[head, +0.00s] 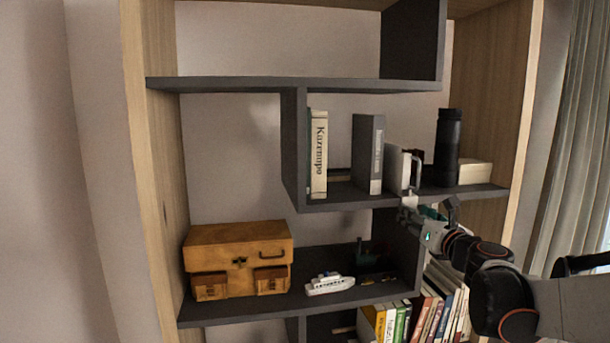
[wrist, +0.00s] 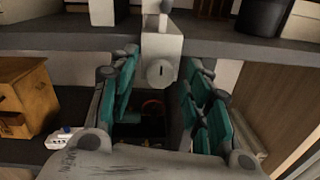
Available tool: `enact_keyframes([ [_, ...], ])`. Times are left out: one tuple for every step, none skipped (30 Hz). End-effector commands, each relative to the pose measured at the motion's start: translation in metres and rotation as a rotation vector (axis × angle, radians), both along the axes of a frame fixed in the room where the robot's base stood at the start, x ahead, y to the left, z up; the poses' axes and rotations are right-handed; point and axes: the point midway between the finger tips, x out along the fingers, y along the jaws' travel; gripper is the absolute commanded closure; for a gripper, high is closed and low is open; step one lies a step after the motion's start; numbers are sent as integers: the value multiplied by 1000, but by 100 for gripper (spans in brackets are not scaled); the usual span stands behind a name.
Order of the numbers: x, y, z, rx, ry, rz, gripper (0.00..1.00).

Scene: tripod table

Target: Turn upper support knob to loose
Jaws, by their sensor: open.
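A pale grey block (wrist: 162,45) with a round slotted disc (wrist: 160,72) on its face shows at the top middle of the wrist view, in front of the shelf edge. The disc looks like the knob, but I cannot be sure. My gripper (wrist: 161,88) is open, with one teal-padded finger to each side of the block's lower part. I cannot tell whether either finger touches it. In the head view my gripper (head: 430,212) is at the front edge of the middle shelf, beside the small pale block (head: 408,206). No tripod or table shows clearly.
The bookcase's middle shelf (head: 345,197) holds upright books (head: 319,155), a dark cylinder (head: 447,148) and a pale box (head: 475,172). Below are a wooden box (head: 238,245), a toy ship (head: 329,284) and a row of books (head: 430,318). A curtain (head: 580,150) hangs at right.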

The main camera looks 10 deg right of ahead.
Motion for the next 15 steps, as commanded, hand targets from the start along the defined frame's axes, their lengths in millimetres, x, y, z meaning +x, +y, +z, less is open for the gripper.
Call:
enact_keyframes([
  [1, -2, 0, 0, 0, -1, 56],
  [1, -2, 0, 0, 0, -1, 56],
  [1, -2, 0, 0, 0, -2, 56],
  [2, -2, 0, 0, 0, -1, 56],
  [2, -2, 0, 0, 0, -1, 56],
  [2, -2, 0, 0, 0, -1, 56],
  [2, -2, 0, 0, 0, -1, 56],
  [2, -2, 0, 0, 0, -1, 60],
  [2, -2, 0, 0, 0, -1, 69],
  [2, -2, 0, 0, 0, -1, 76],
  [2, -2, 0, 0, 0, -1, 83],
  [2, -2, 0, 0, 0, -1, 92],
  [2, -2, 0, 0, 0, -1, 99],
  [2, -2, 0, 0, 0, -1, 100],
  [2, -2, 0, 0, 0, -1, 100],
])
